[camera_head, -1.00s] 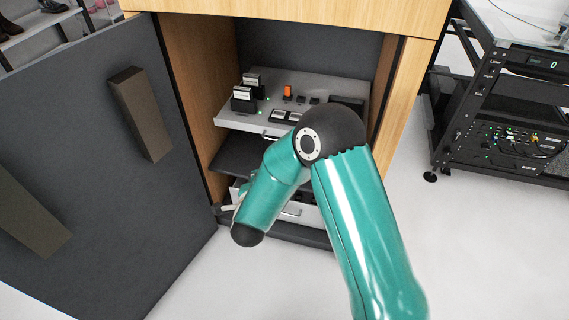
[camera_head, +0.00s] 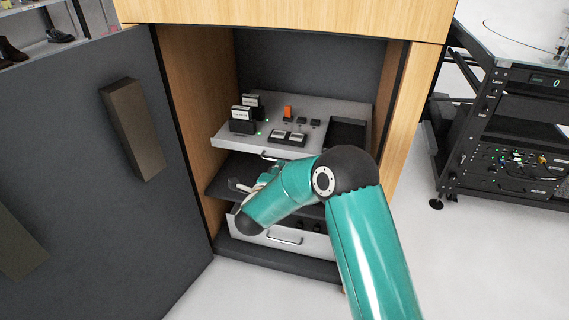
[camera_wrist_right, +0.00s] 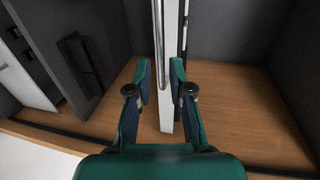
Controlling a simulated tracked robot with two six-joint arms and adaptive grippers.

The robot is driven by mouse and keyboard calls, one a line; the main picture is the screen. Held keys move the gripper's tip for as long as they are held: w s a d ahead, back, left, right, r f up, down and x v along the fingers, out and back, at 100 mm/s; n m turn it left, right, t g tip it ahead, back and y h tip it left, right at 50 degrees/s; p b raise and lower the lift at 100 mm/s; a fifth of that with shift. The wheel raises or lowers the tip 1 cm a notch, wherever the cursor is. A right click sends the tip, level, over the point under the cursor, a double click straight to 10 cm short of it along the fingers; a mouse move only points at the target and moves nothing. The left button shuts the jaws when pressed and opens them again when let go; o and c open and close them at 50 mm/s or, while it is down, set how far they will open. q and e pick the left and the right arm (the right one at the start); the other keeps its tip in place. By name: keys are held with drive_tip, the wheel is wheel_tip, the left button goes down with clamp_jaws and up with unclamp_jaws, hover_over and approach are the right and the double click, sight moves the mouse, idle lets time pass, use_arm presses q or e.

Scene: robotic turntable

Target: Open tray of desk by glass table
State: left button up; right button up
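The desk (camera_head: 290,24) is a wooden cabinet with its dark door (camera_head: 90,150) swung open at the left. Inside, an upper grey tray (camera_head: 225,137) carries small devices and has a metal handle (camera_head: 268,155) on its front. A white drawer (camera_head: 320,243) with its own handle (camera_head: 285,239) sits lower down. My right gripper (camera_head: 238,186) is just below the upper tray's front, partly hidden by my forearm. In the right wrist view the fingers (camera_wrist_right: 160,68) are apart, with a metal bar handle (camera_wrist_right: 158,40) and a white front panel (camera_wrist_right: 168,110) between them; contact is unclear. My left gripper is out of view.
The glass table (camera_head: 520,38) stands on a black equipment rack (camera_head: 510,165) at the right. Pale floor is clear between it and the cabinet. The open door bounds the left, and the cabinet's wooden side walls flank the shelves. Shoes show at the top left.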

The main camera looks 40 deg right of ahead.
drive_tip(key=x, duration=0.6)
drive_tip(key=shift+d+b, duration=0.1)
drive_tip(key=shift+b, duration=0.2)
clamp_jaws()
